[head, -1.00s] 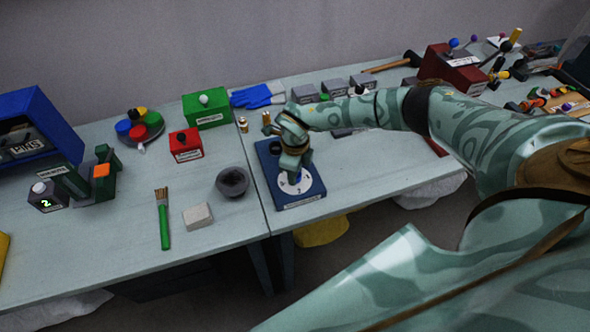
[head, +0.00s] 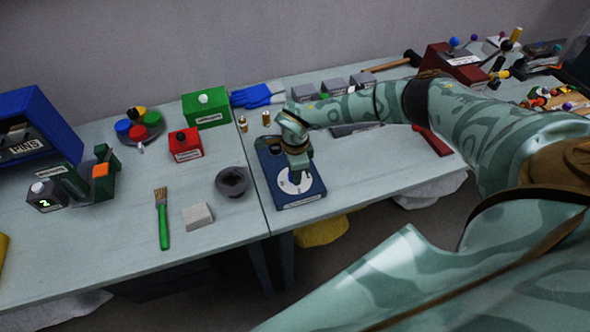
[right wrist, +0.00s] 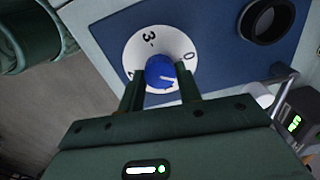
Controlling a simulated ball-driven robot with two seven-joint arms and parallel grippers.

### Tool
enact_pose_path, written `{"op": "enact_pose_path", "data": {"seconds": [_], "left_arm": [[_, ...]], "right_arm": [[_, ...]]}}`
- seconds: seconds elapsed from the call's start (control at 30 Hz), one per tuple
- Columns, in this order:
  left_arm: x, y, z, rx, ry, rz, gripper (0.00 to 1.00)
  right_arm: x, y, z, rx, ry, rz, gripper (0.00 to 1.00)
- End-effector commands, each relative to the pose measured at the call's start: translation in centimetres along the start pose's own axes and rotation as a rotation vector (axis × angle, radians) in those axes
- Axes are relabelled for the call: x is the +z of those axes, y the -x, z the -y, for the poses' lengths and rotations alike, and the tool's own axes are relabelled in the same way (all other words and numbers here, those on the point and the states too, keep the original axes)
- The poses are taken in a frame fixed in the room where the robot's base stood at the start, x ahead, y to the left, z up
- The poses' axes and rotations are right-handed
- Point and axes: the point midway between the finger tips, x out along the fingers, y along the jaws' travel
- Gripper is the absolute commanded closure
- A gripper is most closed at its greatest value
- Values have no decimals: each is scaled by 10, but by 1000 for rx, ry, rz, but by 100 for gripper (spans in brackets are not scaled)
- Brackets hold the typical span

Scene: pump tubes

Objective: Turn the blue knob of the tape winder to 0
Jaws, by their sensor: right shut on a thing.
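The tape winder (head: 281,187) is a dark blue box at the front edge of the bench, with a white dial (head: 290,185) on top. My right gripper (head: 298,180) comes down on the dial and hides the knob in the head view. In the right wrist view, the blue knob (right wrist: 160,74) sits between the fingers (right wrist: 160,95), which are shut on it. The dial (right wrist: 150,42) shows a 3 at the upper left and a 0 at the right. A small white mark on the knob points right, somewhat below the 0. My left gripper is not in view.
A dark grey bowl (head: 232,181), a pale block (head: 197,216) and a green-handled brush (head: 163,222) lie left of the winder. Two small brass pieces (head: 242,124) stand behind it. A red box (head: 186,145) and a green box (head: 206,109) stand further back.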

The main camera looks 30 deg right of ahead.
Motion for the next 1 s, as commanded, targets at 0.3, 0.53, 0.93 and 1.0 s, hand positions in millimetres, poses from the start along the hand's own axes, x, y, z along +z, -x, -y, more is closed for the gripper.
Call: {"op": "enact_pose_path", "data": {"seconds": [0.3, 0.53, 0.93, 1.0], "left_arm": [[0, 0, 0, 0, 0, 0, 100], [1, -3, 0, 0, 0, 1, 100], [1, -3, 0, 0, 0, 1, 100], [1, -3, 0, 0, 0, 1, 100]], "right_arm": [[0, 1, 1, -3, 51, 1, 93], [0, 1, 2, -3, 311, 1, 93], [0, 1, 1, -2, 317, 1, 55], [0, 0, 1, -2, 317, 1, 55]]}}
